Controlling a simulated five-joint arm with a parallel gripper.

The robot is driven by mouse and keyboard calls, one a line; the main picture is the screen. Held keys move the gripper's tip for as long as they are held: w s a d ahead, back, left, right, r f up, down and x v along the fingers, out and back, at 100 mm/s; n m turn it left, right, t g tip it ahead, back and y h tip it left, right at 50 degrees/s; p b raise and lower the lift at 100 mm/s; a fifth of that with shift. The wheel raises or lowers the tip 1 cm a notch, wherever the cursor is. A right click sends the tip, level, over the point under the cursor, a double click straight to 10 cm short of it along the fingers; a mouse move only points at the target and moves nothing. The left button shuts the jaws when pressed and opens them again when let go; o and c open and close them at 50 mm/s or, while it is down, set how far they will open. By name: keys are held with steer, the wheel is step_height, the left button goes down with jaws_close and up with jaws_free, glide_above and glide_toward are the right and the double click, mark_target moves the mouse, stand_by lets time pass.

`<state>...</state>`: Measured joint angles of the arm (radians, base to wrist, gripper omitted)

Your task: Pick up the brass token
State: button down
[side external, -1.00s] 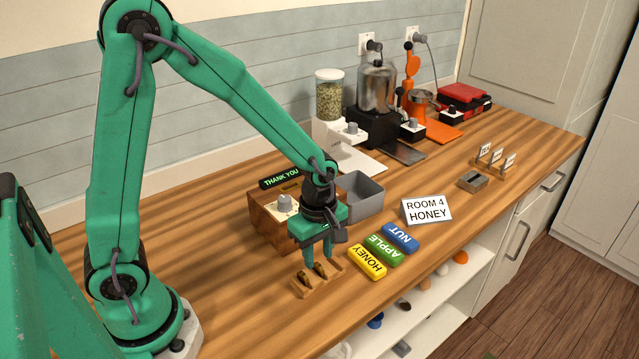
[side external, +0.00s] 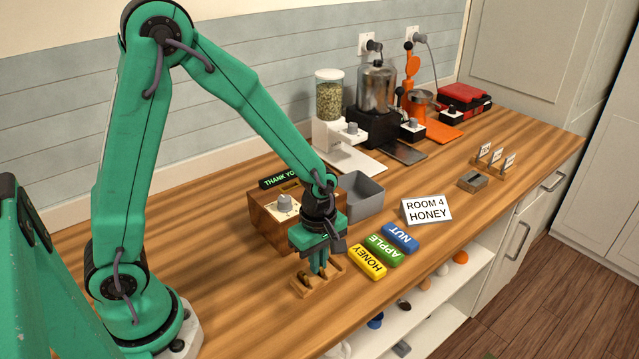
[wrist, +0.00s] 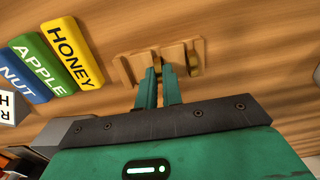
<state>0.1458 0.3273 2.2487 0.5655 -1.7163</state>
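A small wooden slotted rack (side external: 298,288) stands on the counter left of the yellow HONEY block; it also shows in the wrist view (wrist: 125,72). A dark brassy token (side external: 304,278) stands in its left part, at the right end of the rack in the wrist view (wrist: 195,69). My gripper (side external: 319,270) points down into the middle of the rack. Its two fingers (wrist: 158,70) are close together with a narrow gap, apparently shut on a brass token. That token is hidden between the fingertips.
Yellow HONEY (side external: 367,261), green APPLE (side external: 385,249) and blue NUT (side external: 402,236) blocks lie right of the rack. A wooden box with a knob (side external: 268,222) and a grey bin (side external: 366,196) stand behind. A ROOM 4 HONEY sign (side external: 427,209) stands farther right.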

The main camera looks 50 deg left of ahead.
steer(key=shift+r, duration=0.2)
stand_by(0.3)
steer(key=shift+r, duration=0.5)
step_height(320, 180, up, 3)
steer(key=shift+f, duration=0.1)
steer(key=s+d+r, duration=0.6)
steer(key=s+d, duration=0.1)
steer(key=d, duration=0.2)
steer(key=shift+s+r, duration=0.2)
steer(key=shift+r, duration=0.2)
steer(key=shift+w, duration=0.1)
steer(key=w+a+r+m, duration=0.3)
steer(key=w+a+m, duration=0.75)
steer(key=a, duration=0.25)
steer(key=w+a+r+m, duration=0.1)
steer(key=w+a+m, duration=0.2)
steer(key=a+m, duration=0.4)
steer(key=a, duration=0.9)
steer(key=shift+r, duration=0.15)
